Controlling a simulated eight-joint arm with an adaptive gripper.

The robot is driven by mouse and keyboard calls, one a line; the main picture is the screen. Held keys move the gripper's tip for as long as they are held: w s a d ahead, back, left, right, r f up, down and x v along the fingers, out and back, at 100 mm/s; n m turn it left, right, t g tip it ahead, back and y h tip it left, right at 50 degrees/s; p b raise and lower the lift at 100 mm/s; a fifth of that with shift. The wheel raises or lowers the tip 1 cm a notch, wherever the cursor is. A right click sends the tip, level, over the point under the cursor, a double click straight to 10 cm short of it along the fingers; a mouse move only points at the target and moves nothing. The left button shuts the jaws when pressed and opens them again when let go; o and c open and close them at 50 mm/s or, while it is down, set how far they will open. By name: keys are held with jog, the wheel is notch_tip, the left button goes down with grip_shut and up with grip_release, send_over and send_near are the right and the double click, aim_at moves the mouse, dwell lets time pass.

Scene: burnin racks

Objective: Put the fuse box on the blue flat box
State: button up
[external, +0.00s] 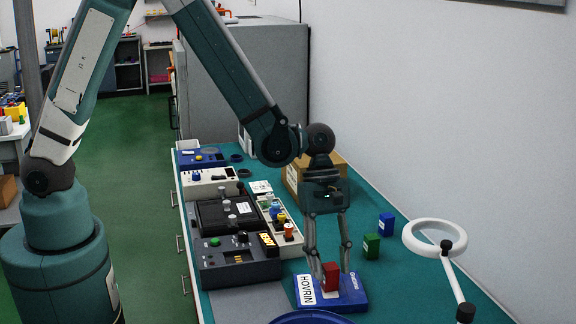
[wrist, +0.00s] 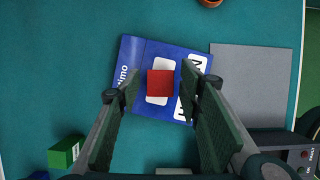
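The blue flat box (external: 352,291), with white labels, lies on the green bench top; it also shows in the wrist view (wrist: 132,70). A small red block (external: 330,277), which I take for the fuse box, appears to rest on top of it, over a white label in the wrist view (wrist: 160,83). My gripper (external: 331,270) points down above the box, with a finger on either side of the block. The wrist view shows the fingers (wrist: 151,86) apart, with gaps to the block on both sides. The block hides part of the label.
A green block (external: 371,246) and a blue block (external: 386,224) stand to the right. Black and white devices (external: 238,262) line the left side. A grey mat (external: 245,301) lies left of the flat box. A white ring lamp (external: 435,238) stands at front right, and a blue round rim (external: 310,318) in front.

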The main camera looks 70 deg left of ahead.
jog(key=v, duration=1.1)
dwell(0.5)
jog(key=shift+s+a+r, duration=0.1)
jog(key=s+a+r+m+t+y, duration=0.2)
jog(key=s+a+r+m+t, duration=0.2)
jog(key=s+a+r+m, duration=0.8)
jog(key=s+a+r+m+t+y, duration=0.1)
jog(key=s+a+r+m, duration=0.1)
jog(key=s, duration=0.4)
jog(key=s+a+r+m+t+y, duration=0.1)
jog(key=s+a+r+m+t, duration=0.1)
jog(key=s, duration=0.4)
jog(key=shift+s+a+r+m, duration=0.25)
jog(key=shift+a+r+m, duration=0.55)
jog(key=shift+a+m, duration=0.3)
